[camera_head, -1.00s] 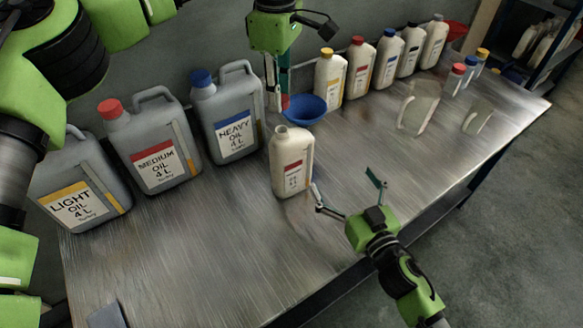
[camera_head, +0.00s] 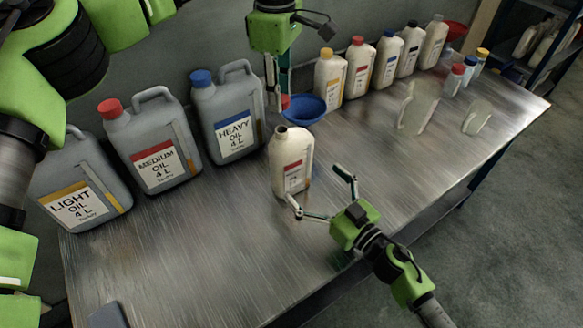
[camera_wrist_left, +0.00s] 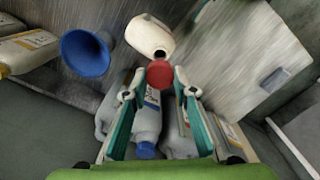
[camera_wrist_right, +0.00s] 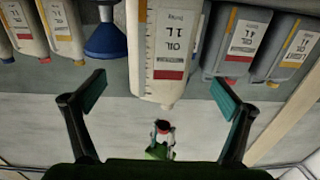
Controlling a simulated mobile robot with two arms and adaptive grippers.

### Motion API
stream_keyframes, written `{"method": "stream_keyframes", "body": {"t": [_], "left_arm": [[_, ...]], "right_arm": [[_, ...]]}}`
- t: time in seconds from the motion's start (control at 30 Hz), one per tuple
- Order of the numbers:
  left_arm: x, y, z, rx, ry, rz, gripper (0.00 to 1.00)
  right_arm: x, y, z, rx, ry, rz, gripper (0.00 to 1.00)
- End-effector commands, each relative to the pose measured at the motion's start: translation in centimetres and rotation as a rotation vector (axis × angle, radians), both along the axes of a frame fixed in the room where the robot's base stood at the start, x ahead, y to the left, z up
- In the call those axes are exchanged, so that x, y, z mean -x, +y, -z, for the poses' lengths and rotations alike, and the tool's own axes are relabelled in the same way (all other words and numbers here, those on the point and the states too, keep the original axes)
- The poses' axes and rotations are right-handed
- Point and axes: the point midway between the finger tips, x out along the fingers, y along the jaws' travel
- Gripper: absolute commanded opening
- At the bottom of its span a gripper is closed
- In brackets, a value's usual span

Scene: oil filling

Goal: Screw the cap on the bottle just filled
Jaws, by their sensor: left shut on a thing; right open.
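The white bottle (camera_head: 291,165) with a red label stands upright and uncapped on the table; it also shows in the left wrist view (camera_wrist_left: 149,36) and, upside down, in the right wrist view (camera_wrist_right: 168,45). My left gripper (camera_head: 277,104) is shut on a red cap (camera_wrist_left: 160,74), held behind the bottle, near the blue funnel (camera_head: 305,109). The cap is partly hidden in the head view. My right gripper (camera_head: 317,187) is open and empty, in front of the bottle and to its right. Its fingers point toward the bottle's body, apart from it.
Large grey cans of light oil (camera_head: 78,185), medium oil (camera_head: 150,145) and heavy oil (camera_head: 228,115) stand at the left. Several capped white bottles (camera_head: 357,70) line the back. Clear jugs (camera_head: 417,108) stand at the right.

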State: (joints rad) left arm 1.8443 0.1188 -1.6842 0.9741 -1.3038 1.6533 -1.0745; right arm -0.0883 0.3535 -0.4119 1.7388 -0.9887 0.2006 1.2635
Motion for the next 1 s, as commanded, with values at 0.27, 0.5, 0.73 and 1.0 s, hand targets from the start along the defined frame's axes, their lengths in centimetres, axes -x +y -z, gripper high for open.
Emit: {"method": "stream_keyframes", "body": {"t": [0.27,0.5,0.73,1.0], "left_arm": [[0.0,0.0,0.0,0.000,0.000,0.000,0.20],[0.0,0.0,0.0,0.000,0.000,0.000,0.20],[0.0,0.0,0.0,0.000,0.000,0.000,0.20],[0.0,0.0,0.0,0.000,0.000,0.000,0.20]], "right_arm": [[-4.5,3.3,-0.1,0.000,-0.002,0.002,0.96],[-7.2,5.2,-0.1,0.000,-0.002,0.002,0.96],[-8.0,5.9,-0.1,0.000,-0.001,0.001,0.96],[-8.0,5.8,-0.1,0.001,-0.001,0.001,0.88]]}}
